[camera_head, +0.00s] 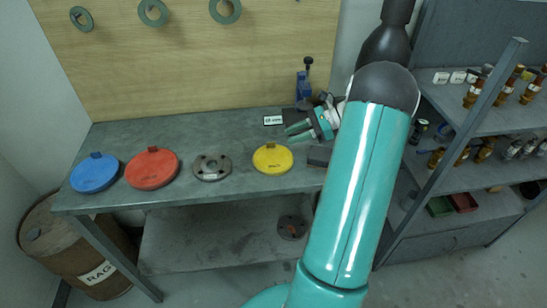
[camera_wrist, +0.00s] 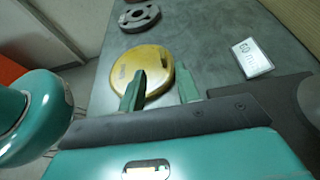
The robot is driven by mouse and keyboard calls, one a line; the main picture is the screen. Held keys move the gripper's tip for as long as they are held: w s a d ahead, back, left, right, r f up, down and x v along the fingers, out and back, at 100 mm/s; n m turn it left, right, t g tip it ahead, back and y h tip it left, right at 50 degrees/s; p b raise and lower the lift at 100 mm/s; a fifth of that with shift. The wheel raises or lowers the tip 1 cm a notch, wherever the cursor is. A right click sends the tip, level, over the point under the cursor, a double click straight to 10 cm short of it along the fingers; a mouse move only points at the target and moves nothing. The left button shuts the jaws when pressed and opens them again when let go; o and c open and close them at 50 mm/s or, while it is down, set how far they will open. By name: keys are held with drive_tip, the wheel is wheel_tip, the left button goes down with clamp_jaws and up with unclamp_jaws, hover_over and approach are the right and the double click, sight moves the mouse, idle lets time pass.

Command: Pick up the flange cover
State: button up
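Three round covers with small raised handles lie on the grey workbench (camera_head: 140,135): a blue cover (camera_head: 94,173), a red cover (camera_head: 152,168) and a yellow cover (camera_head: 272,159). The task does not say which one is the flange cover. My gripper (camera_head: 297,131) is above the bench, behind and right of the yellow cover in the head view. In the wrist view my gripper (camera_wrist: 161,84) is open and empty, its two green fingers apart. The yellow cover (camera_wrist: 150,62) shows beyond and partly behind the left finger. My gripper does not touch its handle.
A grey bolt-holed flange (camera_head: 212,167) lies between the red and yellow covers. A white label card (camera_head: 273,120) and a blue tool (camera_head: 303,88) are at the bench's back right. A loaded shelf (camera_head: 485,125) stands at right and a rusty barrel (camera_head: 75,250) at lower left.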

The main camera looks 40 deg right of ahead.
sight(276, 147)
drive_tip(key=shift+x, duration=0.8)
drive_tip(key=x, duration=0.5)
drive_tip(key=shift+w, duration=0.15)
drive_tip(key=shift+c, duration=0.4)
clamp_jaws()
